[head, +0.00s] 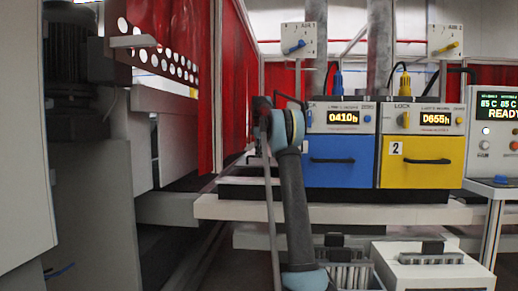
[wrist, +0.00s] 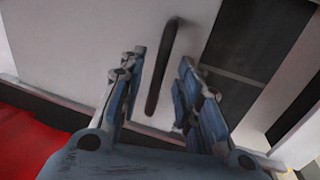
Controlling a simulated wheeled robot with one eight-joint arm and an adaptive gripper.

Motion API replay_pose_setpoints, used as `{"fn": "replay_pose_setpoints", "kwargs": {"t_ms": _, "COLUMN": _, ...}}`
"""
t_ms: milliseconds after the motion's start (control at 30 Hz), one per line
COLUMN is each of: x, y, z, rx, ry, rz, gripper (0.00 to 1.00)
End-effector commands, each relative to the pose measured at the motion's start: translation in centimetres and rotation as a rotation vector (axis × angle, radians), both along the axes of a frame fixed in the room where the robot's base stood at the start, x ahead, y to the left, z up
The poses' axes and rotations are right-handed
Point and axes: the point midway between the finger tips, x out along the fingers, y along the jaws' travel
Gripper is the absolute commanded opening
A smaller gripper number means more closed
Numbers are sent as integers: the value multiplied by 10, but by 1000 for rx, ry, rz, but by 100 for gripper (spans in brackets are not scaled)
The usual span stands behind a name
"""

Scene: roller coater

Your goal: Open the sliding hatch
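In the wrist view, a pale grey panel (wrist: 85,35), which appears to be the hatch, carries a long dark bar handle (wrist: 162,65). My gripper (wrist: 162,58) is open, with one finger on each side of the handle in the picture. A gap shows between the handle and each finger, and I see no contact. I cannot tell how far the fingertips are from the panel. In the head view, my raised arm covers the spot, so the hatch and its handle cannot be made out there.
A blue drawer unit (head: 338,173) and a yellow drawer unit (head: 424,172) stand right of my arm. A red curtain (head: 207,80) hangs at left. A pale ledge (head: 400,213) runs below the units, with a white box (head: 432,272) in front. A dark pane (wrist: 243,40) adjoins the panel.

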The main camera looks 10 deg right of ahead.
Motion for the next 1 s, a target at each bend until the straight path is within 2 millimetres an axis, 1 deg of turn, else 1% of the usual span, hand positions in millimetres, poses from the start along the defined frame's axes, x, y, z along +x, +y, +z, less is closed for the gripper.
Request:
{"fn": "replay_pose_setpoints", "kwargs": {"t_ms": 167, "x": -4, "y": 1, "z": 23, "rx": 0, "ry": 0, "rz": 0, "gripper": 31}}
{"fn": "replay_pose_setpoints", "kwargs": {"t_ms": 400, "x": -10, "y": 3, "z": 61, "rx": 0, "ry": 1, "rz": 0, "gripper": 31}}
{"fn": "replay_pose_setpoints", "kwargs": {"t_ms": 600, "x": -15, "y": 4, "z": 88, "rx": 0, "ry": 1, "rz": 0, "gripper": 31}}
{"fn": "replay_pose_setpoints", "kwargs": {"t_ms": 800, "x": -18, "y": 5, "z": 104, "rx": -1, "ry": 1, "rz": 0, "gripper": 31}}
{"fn": "replay_pose_setpoints", "kwargs": {"t_ms": 1000, "x": -20, "y": 5, "z": 111, "rx": -1, "ry": 1, "rz": 0, "gripper": 31}}
